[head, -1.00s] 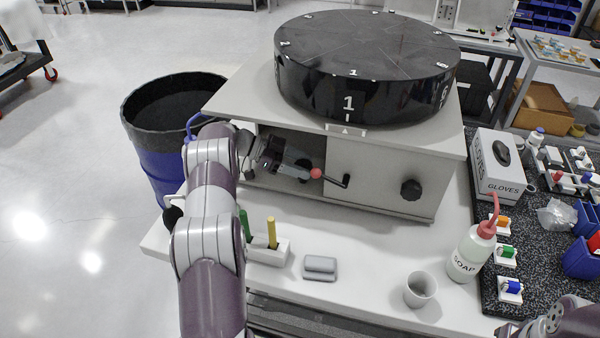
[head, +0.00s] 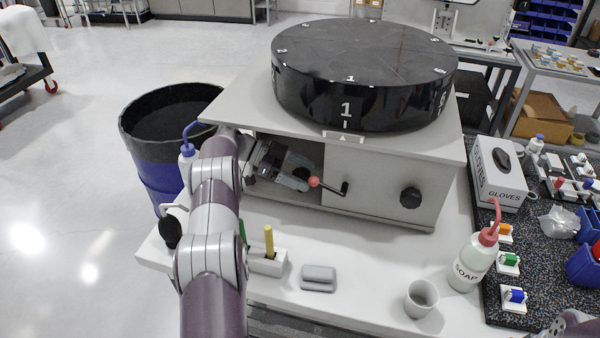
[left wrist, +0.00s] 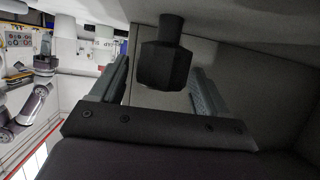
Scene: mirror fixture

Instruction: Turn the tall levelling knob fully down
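A black faceted knob (left wrist: 166,62) on a short black stem shows in the left wrist view, inside the open bay of the grey fixture. My left gripper (head: 297,178) reaches into that bay from the left in the head view. In the left wrist view its two grey fingers (left wrist: 160,70) are apart, one on each side of the knob, with gaps visible on both sides. In the head view the knob is largely hidden by the gripper. Of my right arm only a part shows at the bottom right corner; its gripper is out of view.
A large black disc (head: 362,75) sits on the fixture's top plate (head: 245,95). A red-tipped crank (head: 328,187) and a dark knob (head: 410,197) are on the front panel (head: 370,190). A grey block (head: 318,278), cup (head: 421,298) and soap bottle (head: 473,262) stand in front.

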